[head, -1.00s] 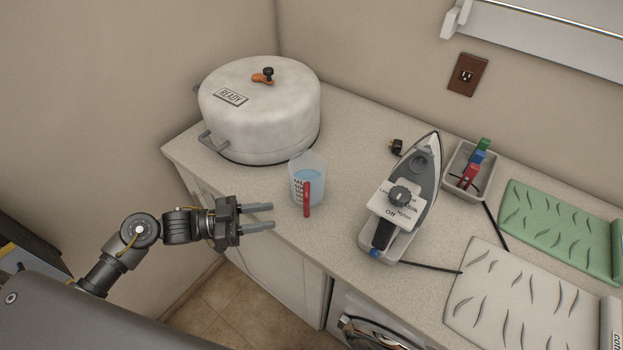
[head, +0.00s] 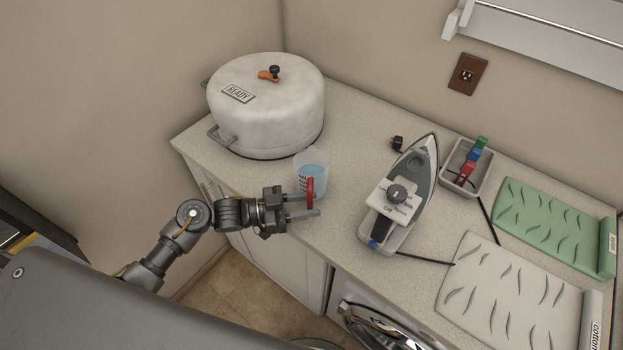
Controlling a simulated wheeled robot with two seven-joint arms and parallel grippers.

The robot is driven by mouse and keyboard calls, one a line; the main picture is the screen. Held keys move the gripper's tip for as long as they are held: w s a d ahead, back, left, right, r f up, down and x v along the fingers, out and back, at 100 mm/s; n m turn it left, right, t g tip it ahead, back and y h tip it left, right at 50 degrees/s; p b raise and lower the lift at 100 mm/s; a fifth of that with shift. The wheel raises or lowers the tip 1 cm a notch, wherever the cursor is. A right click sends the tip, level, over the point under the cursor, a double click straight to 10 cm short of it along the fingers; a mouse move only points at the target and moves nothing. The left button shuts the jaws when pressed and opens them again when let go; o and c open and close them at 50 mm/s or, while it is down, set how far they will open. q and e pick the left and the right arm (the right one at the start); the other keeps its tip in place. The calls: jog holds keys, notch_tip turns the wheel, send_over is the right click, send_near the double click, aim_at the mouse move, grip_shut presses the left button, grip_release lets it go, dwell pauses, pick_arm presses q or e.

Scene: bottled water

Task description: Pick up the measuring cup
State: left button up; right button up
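The measuring cup (head: 312,166) is clear with a red handle and holds blue liquid. It stands upright on the counter near its front edge, the handle facing my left gripper. My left gripper (head: 314,204) comes in from the left and is open, its two grey fingers apart. The fingertips are at the red handle (head: 311,188), which overlaps the upper finger in the head view. I cannot tell whether they touch. My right gripper is not in view.
A large white pot (head: 266,108) stands behind the cup. An iron (head: 408,185) stands to the right, with a grey bin (head: 470,165) of coloured clips beyond it. Green (head: 555,220) and beige (head: 510,290) rolled mats lie at the right.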

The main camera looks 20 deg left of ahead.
pick_arm(q)
jog(key=shift+w+d, duration=0.1)
jog(key=shift+d, duration=0.3)
grip_shut()
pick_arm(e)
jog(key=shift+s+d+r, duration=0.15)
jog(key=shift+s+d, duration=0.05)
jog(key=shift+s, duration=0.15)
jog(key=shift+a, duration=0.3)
pick_arm(q)
jog(key=shift+r, duration=0.1)
